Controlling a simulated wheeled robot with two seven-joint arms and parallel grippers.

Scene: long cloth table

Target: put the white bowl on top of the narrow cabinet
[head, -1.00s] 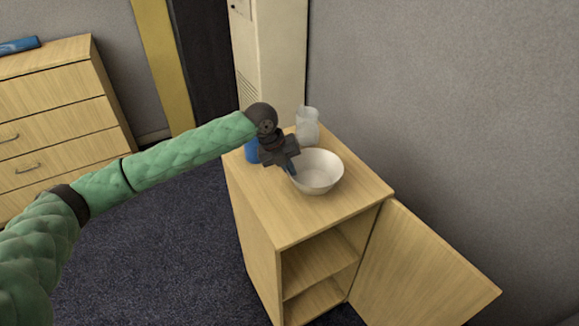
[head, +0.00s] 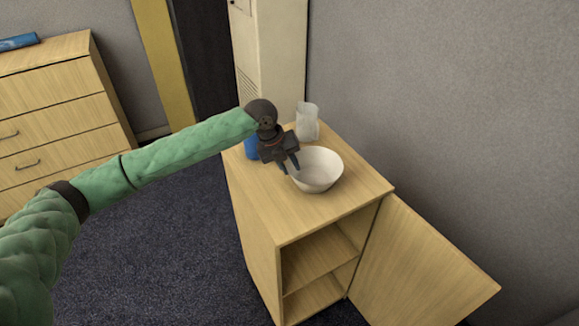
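The white bowl (head: 318,172) is upright on the top of the narrow wooden cabinet (head: 350,204), near its middle. My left gripper (head: 290,167) is at the bowl's left rim. Its two dark fingers show apart, so it is open. One finger overlaps the rim in the picture; whether it touches the bowl I cannot tell. My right gripper is not in view.
A clear jar (head: 307,122) stands behind the bowl, and a blue object (head: 251,149) is partly hidden behind my gripper. The cabinet door (head: 425,270) hangs open at the right. A wide drawer unit (head: 58,110) stands at the left.

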